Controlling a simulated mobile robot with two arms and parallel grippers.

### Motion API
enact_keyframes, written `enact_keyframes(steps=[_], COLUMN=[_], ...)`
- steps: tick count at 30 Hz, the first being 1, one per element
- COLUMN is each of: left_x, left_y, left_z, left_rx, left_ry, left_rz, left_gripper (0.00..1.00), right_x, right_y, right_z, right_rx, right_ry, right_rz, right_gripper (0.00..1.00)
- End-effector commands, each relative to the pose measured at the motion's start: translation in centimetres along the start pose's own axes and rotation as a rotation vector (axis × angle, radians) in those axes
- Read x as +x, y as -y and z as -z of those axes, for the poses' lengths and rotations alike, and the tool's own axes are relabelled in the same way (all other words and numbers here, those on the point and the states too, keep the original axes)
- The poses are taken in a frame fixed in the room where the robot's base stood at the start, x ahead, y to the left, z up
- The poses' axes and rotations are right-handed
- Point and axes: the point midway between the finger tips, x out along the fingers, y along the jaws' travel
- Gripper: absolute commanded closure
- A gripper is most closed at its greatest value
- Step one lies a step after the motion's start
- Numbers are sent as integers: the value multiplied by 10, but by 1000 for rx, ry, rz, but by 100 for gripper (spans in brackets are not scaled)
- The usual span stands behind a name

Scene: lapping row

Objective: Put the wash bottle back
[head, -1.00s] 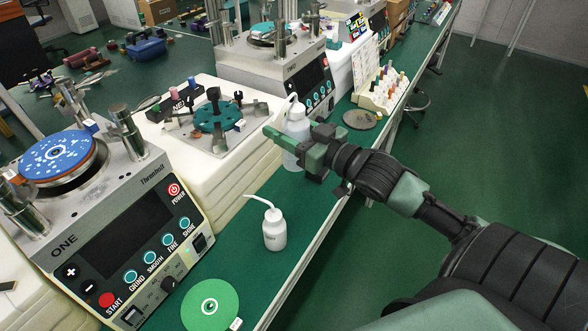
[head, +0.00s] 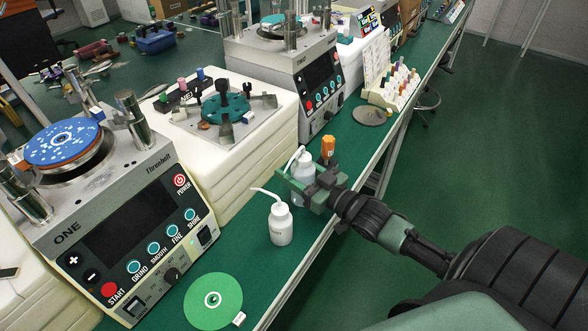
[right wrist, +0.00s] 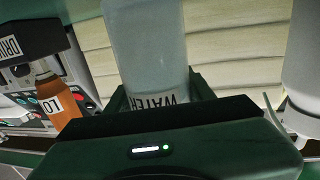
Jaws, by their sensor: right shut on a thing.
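My right gripper (head: 303,182) is shut on a translucent wash bottle (head: 303,167) with a bent white spout, above the green bench between the two machines. In the right wrist view the held wash bottle (right wrist: 148,45) sits between the fingers, with the word WATER showing upside down. From these views I cannot tell whether its base touches the bench. A smaller white wash bottle (head: 280,226) stands upright on the bench nearer to me; a white bottle shows at the right wrist view's right edge (right wrist: 303,70). My left gripper is out of view.
An orange bottle (head: 328,147) stands just behind the held bottle. Machine ONE (head: 120,235) and a second machine (head: 310,80) line the bench, with a white block (head: 240,160) between them. A green disc (head: 213,300) lies in front. A grey disc (head: 369,116) and bottle rack (head: 392,88) are farther back.

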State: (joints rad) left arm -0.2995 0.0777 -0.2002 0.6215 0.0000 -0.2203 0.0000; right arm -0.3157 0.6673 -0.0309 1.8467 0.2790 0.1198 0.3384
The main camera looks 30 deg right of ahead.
Motion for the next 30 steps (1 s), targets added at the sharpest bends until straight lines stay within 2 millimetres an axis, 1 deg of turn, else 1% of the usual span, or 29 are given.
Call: enact_keyframes(steps=[4,8,9,10,11,19,22,26,30], left_x=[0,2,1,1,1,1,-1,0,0], left_y=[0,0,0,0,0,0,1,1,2], left_z=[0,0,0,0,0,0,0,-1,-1], left_rx=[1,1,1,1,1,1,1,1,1], left_ry=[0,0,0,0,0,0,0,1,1], left_rz=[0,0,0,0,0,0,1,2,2], left_gripper=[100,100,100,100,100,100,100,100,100], right_x=[0,0,0,0,0,0,0,-15,-40], right_y=[0,0,0,0,0,0,0,0,0], right_z=[2,-2,-2,-2,-2,-2,2,-1,-2], right_rx=[0,0,0,1,1,1,1,2,2], right_ry=[-3,-3,0,0,0,0,0,4,6], right_rz=[1,0,0,0,0,0,0,-1,0], right_gripper=[100,100,36,28,25,25,25,25,25])
